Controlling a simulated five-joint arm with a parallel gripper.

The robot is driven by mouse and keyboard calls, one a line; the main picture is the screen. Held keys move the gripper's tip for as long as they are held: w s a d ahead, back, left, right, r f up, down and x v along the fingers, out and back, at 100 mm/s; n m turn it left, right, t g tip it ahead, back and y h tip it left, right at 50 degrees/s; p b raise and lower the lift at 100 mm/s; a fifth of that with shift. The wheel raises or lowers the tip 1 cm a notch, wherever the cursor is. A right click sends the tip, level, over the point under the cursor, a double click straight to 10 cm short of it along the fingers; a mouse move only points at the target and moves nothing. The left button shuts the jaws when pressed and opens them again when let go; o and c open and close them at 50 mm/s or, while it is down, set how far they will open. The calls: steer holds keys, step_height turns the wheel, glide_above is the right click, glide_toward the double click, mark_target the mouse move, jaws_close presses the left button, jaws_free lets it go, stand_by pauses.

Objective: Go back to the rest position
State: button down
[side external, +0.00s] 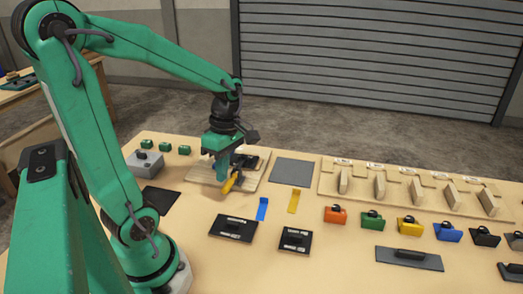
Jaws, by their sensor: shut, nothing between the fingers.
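My green arm reaches over the wooden table (300,262). My gripper (226,178) points down above a pale wooden board (207,182) near the back left. It is shut. A yellow piece (231,183) shows right beside the fingertips; I cannot tell whether they touch it. A dark fixture (246,161) sits on the board just behind the gripper, which partly hides it.
Black plates (233,228) lie in front. Coloured blocks (372,221) and a wooden rack (415,190) fill the right. A flat grey pad (293,171) is bare.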

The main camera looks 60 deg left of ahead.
steer(key=shift+d, duration=0.1)
steer(key=d+r+m+t, duration=0.3)
steer(key=d+r+m, duration=0.1)
steer(key=m, duration=0.8)
steer(key=d+r+m+t, duration=0.4)
steer(key=m, duration=0.8)
steer(key=shift+r+y, duration=0.25)
steer(key=shift+y, duration=0.05)
